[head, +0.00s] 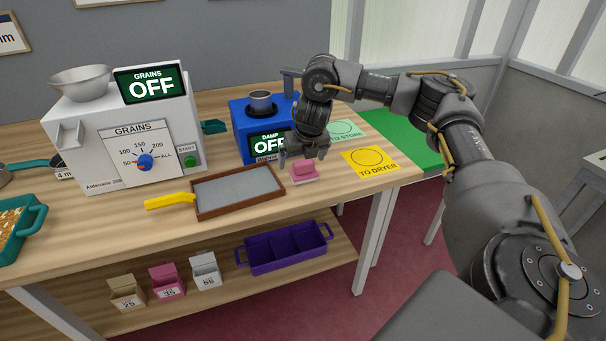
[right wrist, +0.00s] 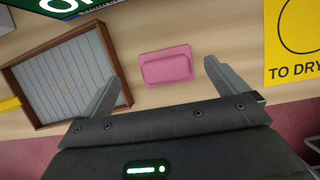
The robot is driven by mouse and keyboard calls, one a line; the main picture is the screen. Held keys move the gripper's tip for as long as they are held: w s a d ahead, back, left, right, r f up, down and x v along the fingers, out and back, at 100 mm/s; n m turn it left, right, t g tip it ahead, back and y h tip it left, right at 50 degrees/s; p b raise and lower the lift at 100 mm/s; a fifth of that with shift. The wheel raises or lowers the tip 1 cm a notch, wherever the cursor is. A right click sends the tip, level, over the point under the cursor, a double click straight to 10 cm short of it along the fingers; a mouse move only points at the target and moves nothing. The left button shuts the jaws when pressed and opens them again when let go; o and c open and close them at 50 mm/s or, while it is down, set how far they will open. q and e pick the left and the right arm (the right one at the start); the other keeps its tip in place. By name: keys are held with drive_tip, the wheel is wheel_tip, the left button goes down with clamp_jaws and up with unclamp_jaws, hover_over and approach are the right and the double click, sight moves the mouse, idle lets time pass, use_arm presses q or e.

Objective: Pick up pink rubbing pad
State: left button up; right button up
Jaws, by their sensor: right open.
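The pink rubbing pad (head: 303,171) lies on the wooden table, just right of the wooden-framed rubbing tray (head: 240,207). In the right wrist view the pad (right wrist: 166,66) is a pink block with a raised grip on a flat base, between the two fingers and ahead of them. My right gripper (head: 303,157) is open and empty, pointing down above the pad, apart from it as seen in the wrist view. My left gripper is not in view.
A blue damp meter (head: 243,130) with a dark cup stands behind the pad. A yellow TO DRYER card (head: 371,161) lies to its right. The tray has a yellow handle (head: 170,201). A white grain counter (head: 100,130) stands at left. A purple bin (head: 285,250) sits below.

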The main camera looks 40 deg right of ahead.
sight(304, 162)
drive_tip(key=shift+s+d+f, duration=0.1)
drive_tip(key=shift+s, duration=0.05)
drive_tip(key=x, duration=0.3)
drive_tip(key=p+x, duration=0.1)
drive_tip(key=x, duration=0.1)
drive_tip(key=shift+s+d, duration=0.1)
drive_tip(key=shift+d, duration=0.2)
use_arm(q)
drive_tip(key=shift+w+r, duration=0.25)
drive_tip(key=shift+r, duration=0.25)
use_arm(e)
drive_tip(key=shift+a, duration=0.1)
drive_tip(key=shift+c, duration=0.5)
drive_tip(key=c, duration=1)
drive_tip(key=shift+c, duration=0.2)
drive_tip(key=shift+r, duration=0.2)
